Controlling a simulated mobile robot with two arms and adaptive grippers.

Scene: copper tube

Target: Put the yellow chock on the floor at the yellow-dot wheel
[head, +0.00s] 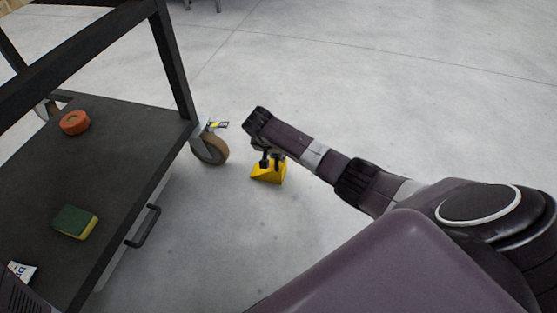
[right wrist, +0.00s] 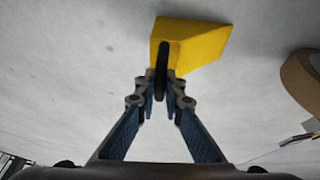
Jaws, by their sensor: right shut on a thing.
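The yellow chock (head: 266,175) is a wedge at or just above the grey floor, to the right of the cart's near caster wheel (head: 211,149). I cannot tell whether it touches the floor. A clear gap separates chock and wheel. A small yellow mark (head: 217,125) shows on the metal lever above this wheel. My right gripper (head: 270,161) is shut on the chock's upper part, reaching from above. In the right wrist view the fingers (right wrist: 161,85) pinch the chock (right wrist: 200,43), and the tan wheel (right wrist: 300,77) is at the right edge. My left gripper is not in view.
The dark cart (head: 120,130) fills the left, with a handle (head: 144,227) on its near side. An orange roll (head: 74,122) and a green-yellow sponge (head: 75,222) lie on its shelf. The floor (head: 360,80) beyond my right arm is clear.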

